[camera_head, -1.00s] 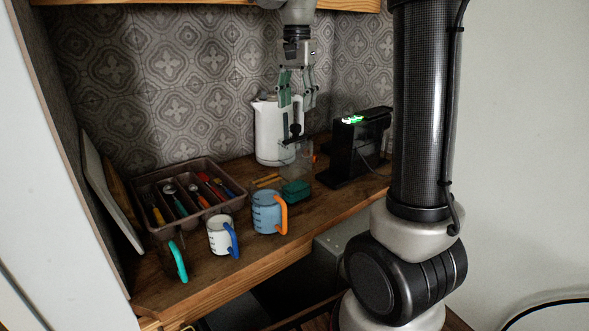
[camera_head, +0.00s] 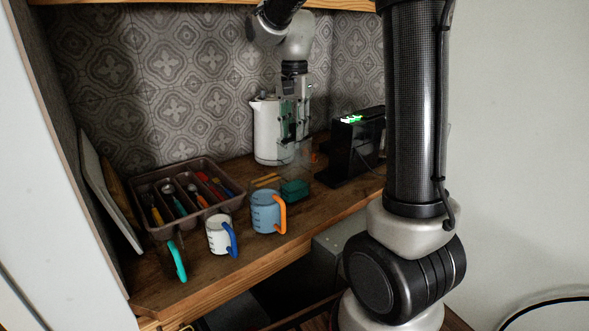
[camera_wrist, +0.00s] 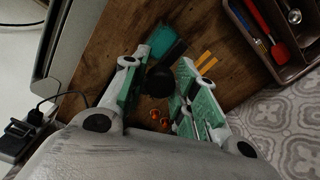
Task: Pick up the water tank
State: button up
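The water tank (camera_head: 297,160) looks like a clear container with a dark top, standing on the wooden counter in front of the white kettle. Its see-through walls are hard to make out. My gripper (camera_head: 295,138) points down over it, its fingers reaching to the tank's upper part and partly hiding it. In the wrist view, the tank's black top (camera_wrist: 160,80) lies between the two fingers of my gripper (camera_wrist: 157,64). The fingers are apart, with a gap visible; I cannot tell whether either one touches the tank.
The white kettle (camera_head: 266,132) stands just behind. A black machine with green lights (camera_head: 350,150) is close on the right. A green sponge (camera_head: 295,190) lies in front. A blue mug (camera_head: 265,212), a white mug (camera_head: 219,235) and a cutlery tray (camera_head: 160,228) stand to the left.

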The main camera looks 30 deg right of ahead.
grip_shut()
jog(key=shift+r, duration=0.1)
